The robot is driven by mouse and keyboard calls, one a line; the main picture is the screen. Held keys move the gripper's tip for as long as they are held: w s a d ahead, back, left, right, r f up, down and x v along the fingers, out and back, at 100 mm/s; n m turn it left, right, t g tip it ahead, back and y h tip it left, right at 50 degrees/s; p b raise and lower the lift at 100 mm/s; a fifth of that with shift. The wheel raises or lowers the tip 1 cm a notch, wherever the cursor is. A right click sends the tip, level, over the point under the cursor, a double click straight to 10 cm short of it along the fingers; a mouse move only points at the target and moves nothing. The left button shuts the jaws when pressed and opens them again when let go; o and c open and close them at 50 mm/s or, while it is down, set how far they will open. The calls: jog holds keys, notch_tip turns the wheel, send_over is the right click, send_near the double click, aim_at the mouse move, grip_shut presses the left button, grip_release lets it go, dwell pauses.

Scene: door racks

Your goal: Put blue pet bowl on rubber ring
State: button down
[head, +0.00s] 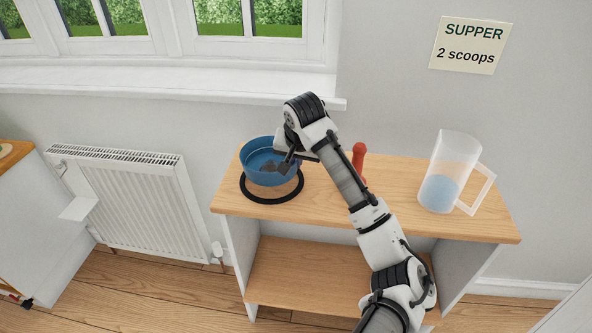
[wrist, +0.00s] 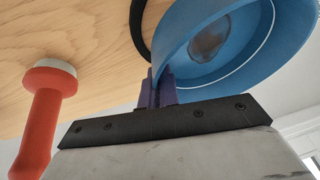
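The blue pet bowl (head: 262,174) is over the black rubber ring (head: 272,199) at the left end of the wooden top. The ring shows around its front and right side; I cannot tell whether the bowl touches it. In the wrist view the bowl (wrist: 190,45) fills the upper right, with a brown patch inside, and part of the ring (wrist: 138,30) shows beside it. My gripper (head: 291,161) is at the bowl's right rim. Its purple fingers (wrist: 160,88) are close together on the bowl's wall in the wrist view.
A red-handled tool (head: 358,158) stands behind my arm, also in the wrist view (wrist: 38,115). A clear jug (head: 447,170) with bluish contents stands at the right. The wooden top (head: 320,205) is clear in front. A window sill and radiator (head: 135,200) are behind and left.

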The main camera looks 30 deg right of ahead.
jog(key=shift+f, duration=1.9)
jog(key=shift+f, duration=0.15)
jog(key=c, duration=1.6)
grip_release()
jog(key=shift+c, duration=0.2)
